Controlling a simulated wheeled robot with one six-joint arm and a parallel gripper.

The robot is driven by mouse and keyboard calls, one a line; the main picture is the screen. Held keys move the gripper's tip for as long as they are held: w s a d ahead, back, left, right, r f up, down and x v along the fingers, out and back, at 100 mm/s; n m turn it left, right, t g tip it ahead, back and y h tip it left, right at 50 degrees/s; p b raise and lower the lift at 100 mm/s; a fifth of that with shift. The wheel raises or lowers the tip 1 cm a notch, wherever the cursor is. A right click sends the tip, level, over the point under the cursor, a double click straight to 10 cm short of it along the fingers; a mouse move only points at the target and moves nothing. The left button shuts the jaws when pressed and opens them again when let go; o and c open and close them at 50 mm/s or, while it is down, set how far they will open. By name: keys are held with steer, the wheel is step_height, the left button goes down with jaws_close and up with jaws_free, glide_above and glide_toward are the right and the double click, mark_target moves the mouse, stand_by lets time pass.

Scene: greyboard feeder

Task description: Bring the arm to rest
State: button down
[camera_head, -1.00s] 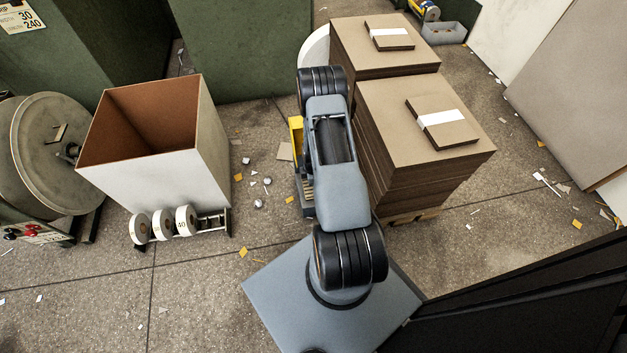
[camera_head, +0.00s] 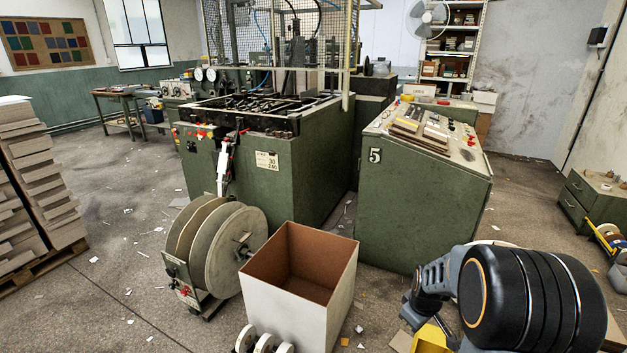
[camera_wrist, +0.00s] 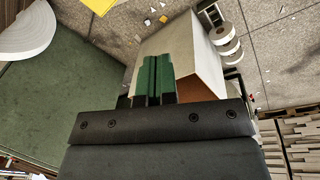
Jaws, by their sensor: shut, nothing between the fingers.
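My gripper (camera_wrist: 156,80) shows in the wrist view, its two green-padded fingers shut together with nothing between them. Beyond the fingertips, and partly hidden by them, is the white open box (camera_wrist: 183,48) on the floor. I cannot tell the gap between fingers and box. In the head view my arm (camera_head: 530,300) is at the lower right, with a thick black joint nearest the camera. The gripper itself cannot be made out there.
The open box (camera_head: 285,313) is left of my arm in the head view. Behind stand a green machine (camera_head: 300,180) and a control desk (camera_head: 420,220) marked 5. Large reels (camera_head: 215,250) stand left of the box. A stack of boards (camera_head: 35,190) is at far left, with open floor between.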

steer(key=s+a+r+m+p, duration=0.2)
steer(key=s+a+r+p, duration=0.1)
steer(key=r, duration=0.7)
steer(key=s+a+r+m+t+p, duration=0.1)
steer(key=s+a+r+p, duration=0.3)
steer(key=r, duration=0.7)
steer(key=s+a+r+m+p, duration=0.3)
steer(key=s+r+p, duration=0.4)
steer(key=r, duration=0.4)
steer(key=shift+a+r+m+t, duration=0.15)
steer(key=shift+r+m+t, duration=0.1)
steer(key=shift+m+t, duration=0.15)
